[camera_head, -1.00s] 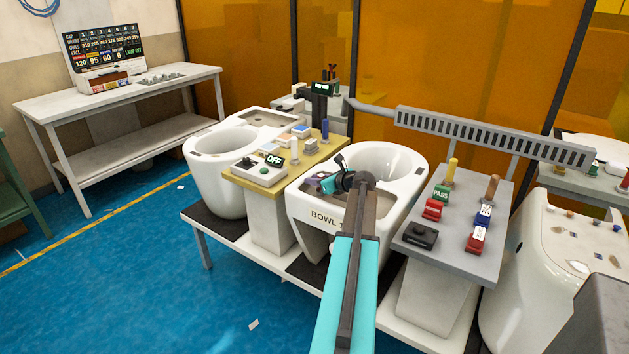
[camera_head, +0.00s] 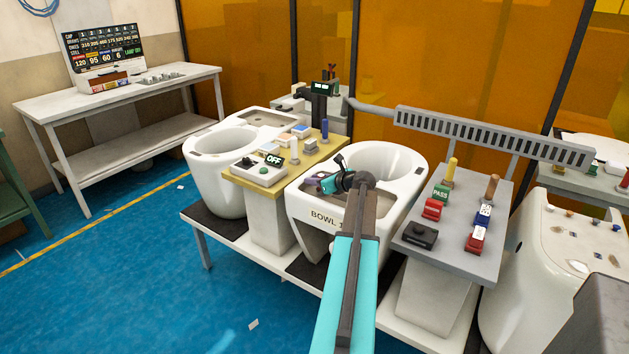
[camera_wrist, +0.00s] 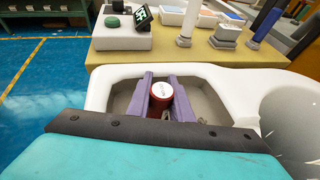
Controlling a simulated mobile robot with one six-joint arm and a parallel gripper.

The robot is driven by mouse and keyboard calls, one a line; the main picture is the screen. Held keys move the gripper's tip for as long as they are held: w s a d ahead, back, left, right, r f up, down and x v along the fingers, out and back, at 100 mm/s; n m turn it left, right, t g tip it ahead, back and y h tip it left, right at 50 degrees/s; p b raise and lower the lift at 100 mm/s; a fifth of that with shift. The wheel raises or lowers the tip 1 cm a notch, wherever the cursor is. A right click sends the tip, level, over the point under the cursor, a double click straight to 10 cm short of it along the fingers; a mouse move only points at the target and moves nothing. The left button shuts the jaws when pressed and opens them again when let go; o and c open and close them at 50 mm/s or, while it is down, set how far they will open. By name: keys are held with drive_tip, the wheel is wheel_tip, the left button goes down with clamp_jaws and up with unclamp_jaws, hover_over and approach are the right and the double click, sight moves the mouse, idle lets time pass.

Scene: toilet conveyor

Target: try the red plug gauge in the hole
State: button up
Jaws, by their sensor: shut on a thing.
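The red plug gauge (camera_wrist: 160,107), with a white marked top, stands upright between the purple fingers of my gripper (camera_wrist: 162,98) in the wrist view. The fingers are shut on it from both sides. In the wrist view the gauge is over a recessed pocket (camera_wrist: 207,100) in the bowl's ceramic deck. The hole and the gauge's lower end are hidden, so I cannot tell whether the gauge is in the hole.
A yellow-topped stand (camera_head: 240,180) with an OFF control box (camera_head: 258,173) and a blue-handled piece (camera_head: 325,131) is beside the bowl. A grey stand (camera_head: 440,250) with red and green PASS blocks is at the right. Another white bowl (camera_head: 215,185) stands at the left.

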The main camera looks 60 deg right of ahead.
drive_tip(key=shift+r, duration=0.15)
drive_tip(key=shift+r+p, duration=0.4)
drive_tip(key=shift+r, duration=0.1)
drive_tip(key=shift+r+p, duration=0.6)
drive_tip(key=shift+r, duration=0.25)
